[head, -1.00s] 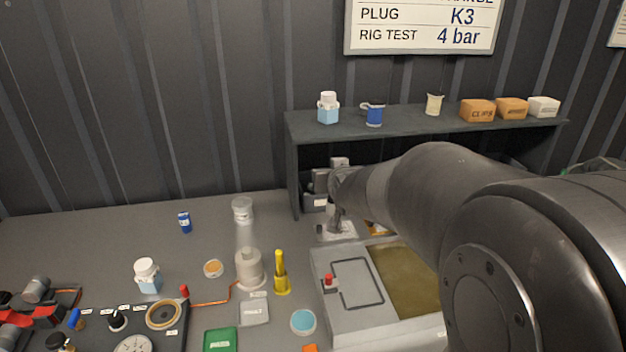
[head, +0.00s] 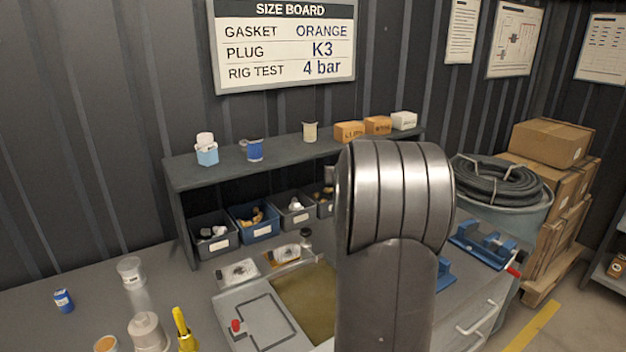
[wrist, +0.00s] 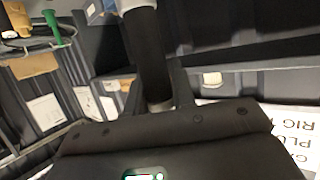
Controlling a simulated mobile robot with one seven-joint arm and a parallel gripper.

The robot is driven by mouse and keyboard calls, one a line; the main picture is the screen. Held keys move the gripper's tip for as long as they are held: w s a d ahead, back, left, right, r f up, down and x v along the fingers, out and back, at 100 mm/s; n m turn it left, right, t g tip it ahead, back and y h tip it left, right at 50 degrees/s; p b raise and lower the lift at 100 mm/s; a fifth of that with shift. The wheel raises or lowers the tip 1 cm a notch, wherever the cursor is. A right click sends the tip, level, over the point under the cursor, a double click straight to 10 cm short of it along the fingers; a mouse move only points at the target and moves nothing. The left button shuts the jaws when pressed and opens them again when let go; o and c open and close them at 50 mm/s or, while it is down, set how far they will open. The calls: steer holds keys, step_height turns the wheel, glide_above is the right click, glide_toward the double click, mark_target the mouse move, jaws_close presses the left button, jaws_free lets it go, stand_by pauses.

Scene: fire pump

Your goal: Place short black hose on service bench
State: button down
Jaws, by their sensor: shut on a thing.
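A short black hose (wrist: 153,55) stands out in front of my gripper in the wrist view, with a pale band near its far end and a metallic grey part at its near end. My gripper (wrist: 158,103) is shut on it; the fingertips are hard to make out. In the head view my arm hides the gripper and the hose. A grey bench (head: 85,330), likely the service bench, runs along the wall with bare surface at the left.
A shelf (head: 290,150) with small jars and boxes stands on the bench, with bins (head: 213,238) beneath. A blue vise (head: 485,248), a coiled hose (head: 495,180) and cardboard boxes (head: 552,142) are at the right.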

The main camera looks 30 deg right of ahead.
steer(key=d+f, duration=0.3)
steer(key=f, duration=1.3)
steer(key=shift+s+f+h, duration=0.15)
steer(key=shift+s+h, duration=0.15)
steer(key=shift+s, duration=0.05)
steer(key=shift+f, duration=0.35)
steer(key=c, duration=1.1)
jaws_free()
steer(key=shift+c, duration=0.2)
steer(key=v, duration=1)
steer(key=shift+s+a+r, duration=0.2)
steer(key=shift+s+a, duration=0.05)
steer(key=shift+a, duration=0.05)
